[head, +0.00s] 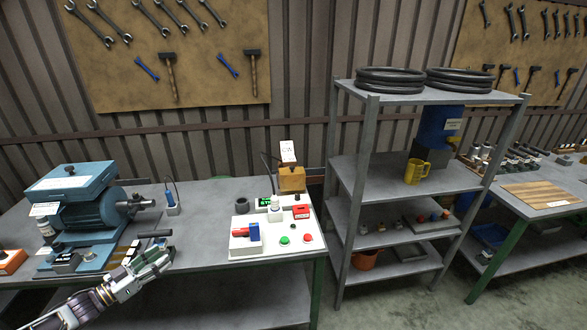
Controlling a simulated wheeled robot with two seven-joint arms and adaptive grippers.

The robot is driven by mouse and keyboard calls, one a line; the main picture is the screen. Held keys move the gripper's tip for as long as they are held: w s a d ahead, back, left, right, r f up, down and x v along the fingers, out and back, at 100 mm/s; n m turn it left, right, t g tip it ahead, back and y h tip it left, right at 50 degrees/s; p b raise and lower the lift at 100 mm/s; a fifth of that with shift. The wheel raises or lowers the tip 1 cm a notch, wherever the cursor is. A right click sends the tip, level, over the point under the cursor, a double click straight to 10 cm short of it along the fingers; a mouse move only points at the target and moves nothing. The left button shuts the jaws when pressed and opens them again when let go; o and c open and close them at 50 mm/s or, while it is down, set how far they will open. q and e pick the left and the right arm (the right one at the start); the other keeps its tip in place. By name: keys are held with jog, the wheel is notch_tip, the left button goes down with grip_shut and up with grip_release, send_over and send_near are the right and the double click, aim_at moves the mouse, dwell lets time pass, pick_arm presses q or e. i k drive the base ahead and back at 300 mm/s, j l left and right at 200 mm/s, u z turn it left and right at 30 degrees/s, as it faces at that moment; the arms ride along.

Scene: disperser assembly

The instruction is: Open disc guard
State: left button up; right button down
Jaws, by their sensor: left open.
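A blue machine (92,212) with a ribbed motor body and a flat box on top stands on the left workbench. A metal shaft (138,204) sticks out of its right side. I cannot tell which part is the disc guard. My left gripper (159,250) is open and seems empty. It is in front of the machine, to the lower right of it, near the bench's front edge. My arm hides a little of that edge. My right gripper is not in view.
A white control panel (262,246) with red and green buttons lies right of my left gripper. A grey shelf rack (405,176) with black rings (390,78) and a yellow mug (416,172) stands right of the bench.

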aim_at(292, 170)
jog(key=i+l, duration=1.5)
jog(key=i, duration=0.15)
